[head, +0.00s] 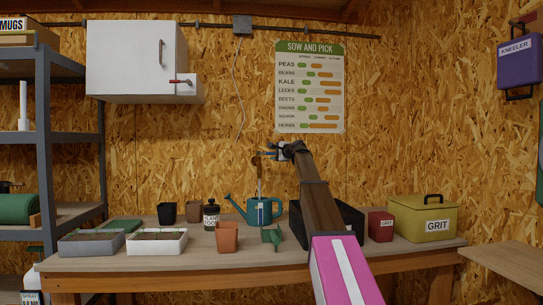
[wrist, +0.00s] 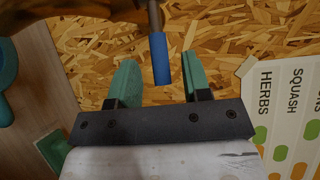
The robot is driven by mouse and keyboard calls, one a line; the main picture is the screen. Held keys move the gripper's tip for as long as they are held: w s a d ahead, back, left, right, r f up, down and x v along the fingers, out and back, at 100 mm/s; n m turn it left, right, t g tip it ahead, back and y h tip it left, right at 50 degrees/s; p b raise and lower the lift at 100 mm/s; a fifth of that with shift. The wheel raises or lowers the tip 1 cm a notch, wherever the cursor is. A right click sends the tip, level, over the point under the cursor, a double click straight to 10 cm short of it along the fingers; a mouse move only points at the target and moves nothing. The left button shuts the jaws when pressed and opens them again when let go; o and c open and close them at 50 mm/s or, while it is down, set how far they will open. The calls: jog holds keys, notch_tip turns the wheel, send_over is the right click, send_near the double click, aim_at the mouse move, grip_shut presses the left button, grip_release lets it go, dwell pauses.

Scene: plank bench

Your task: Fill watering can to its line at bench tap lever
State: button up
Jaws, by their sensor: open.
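The teal watering can (head: 258,212) stands upright on the bench, its spout to the left, below the tap; its level line is too small to make out. A brown tap (head: 257,161) with a downward pipe stands above the can. Its blue lever (wrist: 160,60) lies between the green fingers of my gripper (wrist: 157,78) in the wrist view, with gaps on both sides. My gripper (head: 271,153) is open at the lever, not closed on it. The can's teal edge (wrist: 6,85) shows at the left of the wrist view. Any water flow cannot be made out.
A terracotta pot (head: 228,238) and a green object (head: 272,237) stand in front of the can. A dark bottle (head: 211,216) is left of it. A black tray (head: 350,216), red box (head: 380,227) and yellow GRIT box (head: 420,220) are right. The OSB wall (wrist: 240,35) is behind the tap.

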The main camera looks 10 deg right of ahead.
jog(key=v, duration=0.8)
jog(key=shift+s, duration=0.15)
dwell(0.8)
